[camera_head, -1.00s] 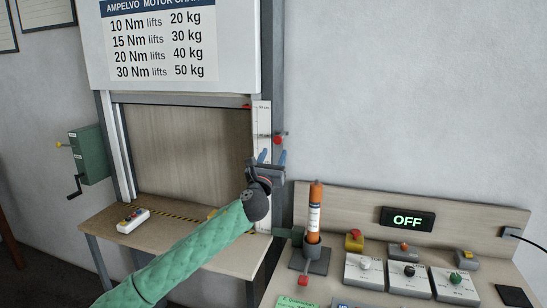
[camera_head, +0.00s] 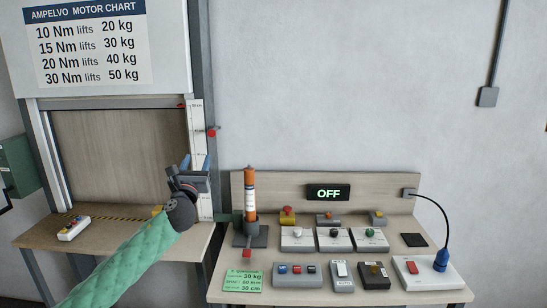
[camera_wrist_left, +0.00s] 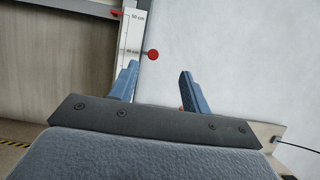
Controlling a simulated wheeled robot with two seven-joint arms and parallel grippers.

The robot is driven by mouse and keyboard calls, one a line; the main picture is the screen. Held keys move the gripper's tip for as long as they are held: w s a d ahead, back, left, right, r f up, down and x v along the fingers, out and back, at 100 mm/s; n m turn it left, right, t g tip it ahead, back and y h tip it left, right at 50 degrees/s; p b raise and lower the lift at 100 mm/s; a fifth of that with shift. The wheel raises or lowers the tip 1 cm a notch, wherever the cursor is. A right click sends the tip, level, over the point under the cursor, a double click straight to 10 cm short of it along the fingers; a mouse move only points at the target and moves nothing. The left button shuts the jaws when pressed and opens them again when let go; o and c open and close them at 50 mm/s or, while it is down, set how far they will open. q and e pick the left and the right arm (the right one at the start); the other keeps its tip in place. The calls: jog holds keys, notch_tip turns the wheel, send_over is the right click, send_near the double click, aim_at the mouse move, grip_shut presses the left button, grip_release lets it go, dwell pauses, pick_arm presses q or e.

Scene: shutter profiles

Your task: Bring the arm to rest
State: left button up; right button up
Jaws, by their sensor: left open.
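My left arm, in a green quilted sleeve, comes in from the lower left of the head view. My left gripper (camera_head: 195,163) is raised in front of the ruler strip at the right post of the shutter frame. In the left wrist view its two blue fingers (camera_wrist_left: 156,86) stand apart with nothing between them. The white ruler (camera_wrist_left: 132,42) and a red knob (camera_wrist_left: 153,55) show beyond the fingers; I cannot tell how far off they are. My right gripper is not in view.
An orange tubular motor (camera_head: 249,192) stands upright in a holder on the right bench. Several switch boxes, an OFF display (camera_head: 328,192) and a green card (camera_head: 243,281) are there too. A button box (camera_head: 74,228) sits on the left bench (camera_head: 120,237).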

pick_arm(q)
jog(key=s+d+f+n+g+y, duration=0.1)
jog(key=s+f+n+g, duration=0.2)
jog(key=s+f+n, duration=0.6)
jog(key=s+f+n+g+y, duration=0.1)
jog(key=s+f+n+g, duration=0.25)
jog(key=f, duration=0.85)
jog(key=s+d+f+n+g+y, duration=0.1)
jog(key=s+f+n+g, duration=0.2)
jog(key=s+f+n, duration=0.6)
jog(key=s+f+n+g+h, duration=0.1)
jog(key=s+f+n+g, duration=0.65)
jog(key=s, duration=0.95)
jog(key=s+f+n+g+h, duration=0.15)
jog(key=s+f+n, duration=0.35)
jog(key=s+f, duration=0.9)
notch_tip(320, 180, down, 22)
jog(key=s+d+g, duration=0.1)
jog(key=d, duration=0.1)
jog(key=s+f, duration=0.4)
jog(key=f, duration=0.6)
jog(key=s+f+g, duration=0.1)
jog(key=s+f, duration=0.2)
jog(key=f, duration=0.7)
jog(key=shift+s+d+f, duration=0.15)
jog(key=shift+s+f, duration=0.1)
jog(key=shift+s, duration=0.1)
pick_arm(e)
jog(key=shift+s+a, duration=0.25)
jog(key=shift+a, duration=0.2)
